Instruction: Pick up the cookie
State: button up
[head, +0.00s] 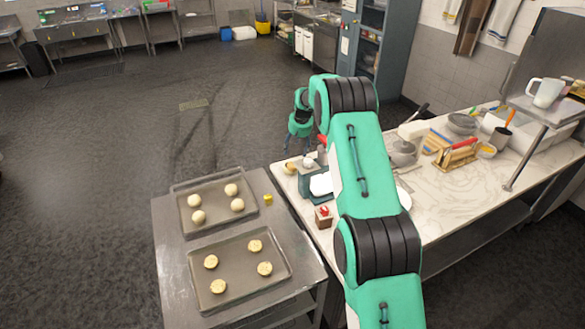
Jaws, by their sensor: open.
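Several flat golden rounds that look like cookies (264,268) lie spaced apart on the front baking tray (283,250). Several paler, rounder dough pieces (231,189) lie on the back baking tray (185,221). Both trays sit on a steel table (171,262) at the lower centre left. My gripper (297,149) is beyond the right end of the back tray, near the far corner of the marble counter. It is small in the head view and partly hidden by my own arm. It is apart from the cookies, and its fingers look spread and empty.
A marble counter (450,195) adjoins the steel table on the right. A small red-topped cake (324,216), a scale-like device (312,186) and bowls crowd its near side. A small yellow item (268,198) stands beside the trays. The floor to the left is open.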

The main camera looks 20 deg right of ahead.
send_over(293, 164)
jog(key=s, duration=0.2)
jog(key=shift+a+f, duration=0.15)
jog(key=shift+f, duration=3.5)
jog(key=shift+p+x, duration=0.4)
jog(key=shift+x, duration=2.2)
jog(key=shift+c, duration=0.5)
jog(key=c, duration=1.2)
jog(key=shift+w+r, duration=0.1)
jog(key=shift+r, duration=0.05)
notch_tip(293, 164, up, 10)
jog(key=shift+f, duration=0.1)
